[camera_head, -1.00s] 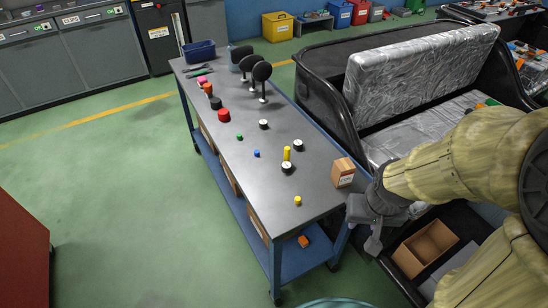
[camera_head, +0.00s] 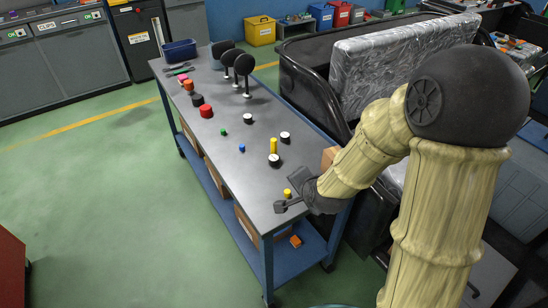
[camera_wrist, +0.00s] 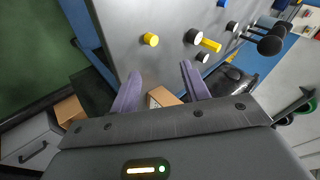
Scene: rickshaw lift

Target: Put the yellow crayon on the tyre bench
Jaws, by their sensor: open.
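Two yellow pieces stand on the grey-topped bench (camera_head: 200,125): a tall thin cylinder (camera_head: 273,145) and a short stub (camera_head: 287,193) near the front end. I cannot tell for sure which is the crayon. In the wrist view the stub (camera_wrist: 150,39) is ahead of the fingers and the tall cylinder (camera_wrist: 211,45) lies further right. My gripper (camera_head: 291,196) is at the bench's front right corner, close to the stub. In the wrist view my gripper (camera_wrist: 158,76) is open, its fingers apart with nothing held. I cannot tell which bench is the tyre bench.
Black-and-white round pieces (camera_head: 274,160) stand close to the tall cylinder. A blue piece (camera_head: 242,148), a green one (camera_head: 223,132) and a red one (camera_head: 206,111) lie further back. A cardboard box (camera_head: 328,157) is partly hidden behind my arm.

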